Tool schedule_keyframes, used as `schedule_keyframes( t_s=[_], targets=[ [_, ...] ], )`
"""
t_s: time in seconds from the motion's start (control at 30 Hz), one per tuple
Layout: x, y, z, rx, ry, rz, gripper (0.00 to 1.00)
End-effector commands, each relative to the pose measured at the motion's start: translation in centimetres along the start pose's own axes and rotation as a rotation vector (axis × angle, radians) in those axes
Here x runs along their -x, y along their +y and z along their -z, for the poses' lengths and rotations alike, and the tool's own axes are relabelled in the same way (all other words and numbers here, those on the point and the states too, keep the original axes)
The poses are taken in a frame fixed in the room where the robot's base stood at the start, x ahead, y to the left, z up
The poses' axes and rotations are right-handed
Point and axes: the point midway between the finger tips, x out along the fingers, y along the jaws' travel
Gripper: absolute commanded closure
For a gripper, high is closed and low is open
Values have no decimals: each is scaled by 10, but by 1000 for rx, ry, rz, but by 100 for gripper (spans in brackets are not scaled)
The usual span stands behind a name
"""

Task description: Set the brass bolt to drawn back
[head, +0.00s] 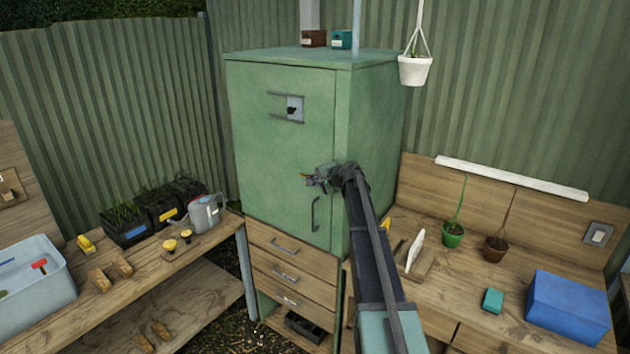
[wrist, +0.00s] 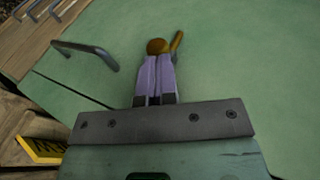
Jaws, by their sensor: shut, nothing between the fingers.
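The brass bolt (head: 303,174) is on the door of the green cabinet (head: 285,150), mostly hidden by my gripper in the head view. In the wrist view the brass bolt (wrist: 157,46) shows as a rounded knob just past my fingertips, with a short brass piece angling up to its right. My gripper (head: 309,180) is at the bolt, its two pale fingers shut together. The fingers (wrist: 155,68) hold nothing, and I cannot tell whether their tips touch the knob. The bolt's position, drawn or thrown, cannot be told.
A dark door handle (head: 315,214) sits below the bolt, and a framed opening (head: 291,108) is higher on the door. Wooden drawers (head: 290,272) are underneath. Benches with a watering can (head: 205,214) and a blue box (head: 568,312) flank the cabinet. A white pot (head: 414,70) hangs at the right.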

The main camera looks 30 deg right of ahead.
Motion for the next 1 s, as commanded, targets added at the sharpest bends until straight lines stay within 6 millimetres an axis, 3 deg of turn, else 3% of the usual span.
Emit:
schedule_keyframes(
  t_s=[0.1, 0.3, 0.5, 1.0],
  targets=[
    [25, -9, -5, 1, -1, 1, 100],
    [76, -9, -5, 0, -1, 1, 100],
    [109, -6, -4, 1, -1, 1, 100],
    [116, -4, -2, 1, -1, 1, 100]
  ],
)
